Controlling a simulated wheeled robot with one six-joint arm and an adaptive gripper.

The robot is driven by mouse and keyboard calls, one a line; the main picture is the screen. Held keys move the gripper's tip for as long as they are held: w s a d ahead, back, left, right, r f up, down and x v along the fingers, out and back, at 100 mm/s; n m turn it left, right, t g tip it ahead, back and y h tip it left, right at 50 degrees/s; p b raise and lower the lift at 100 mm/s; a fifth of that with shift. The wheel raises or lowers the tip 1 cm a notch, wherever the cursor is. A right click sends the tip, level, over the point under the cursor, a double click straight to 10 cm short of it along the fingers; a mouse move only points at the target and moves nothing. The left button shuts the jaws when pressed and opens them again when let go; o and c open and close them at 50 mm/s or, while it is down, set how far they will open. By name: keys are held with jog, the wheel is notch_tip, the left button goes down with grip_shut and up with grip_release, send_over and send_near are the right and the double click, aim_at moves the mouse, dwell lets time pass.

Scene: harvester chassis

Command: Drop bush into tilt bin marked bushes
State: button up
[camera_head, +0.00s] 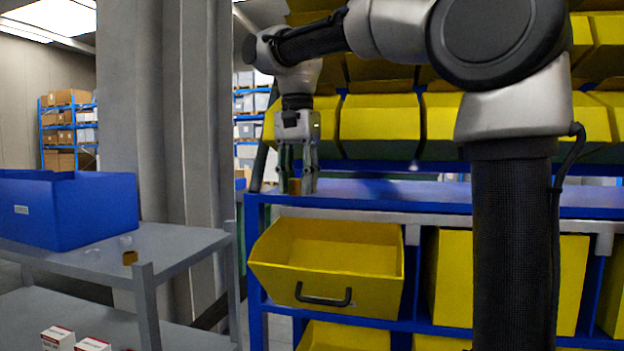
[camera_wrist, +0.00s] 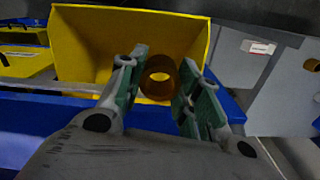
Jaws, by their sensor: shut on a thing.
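My gripper (camera_head: 297,187) points down above the blue rack's left end, behind and above the tilted-out yellow bin's opening. It is shut on the bush, a brown ring (camera_wrist: 160,65), which shows between the green-padded fingertips in the wrist view. In the head view the bush (camera_head: 294,186) is a small brown patch between the fingers. The tilt bin (camera_head: 345,292) is yellow with a black handle, and it looks empty. In the wrist view the bin (camera_wrist: 85,55) lies beyond the fingertips. I can read no marking on it.
Other yellow bins (camera_head: 455,275) fill the rack beside, below and above. The rack's blue shelf edge (camera_head: 430,205) runs close under my gripper. A grey trolley (camera_head: 180,245) on the left carries a blue crate (camera_head: 75,215), another brown ring (camera_head: 130,258) and small white boxes.

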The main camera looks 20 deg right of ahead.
notch_tip(320, 180, down, 8)
jog(key=shift+r, duration=0.15)
dwell(0.5)
jog(key=o, duration=1.1)
notch_tip(320, 180, up, 12)
jog(key=shift+r, duration=0.1)
dwell(0.5)
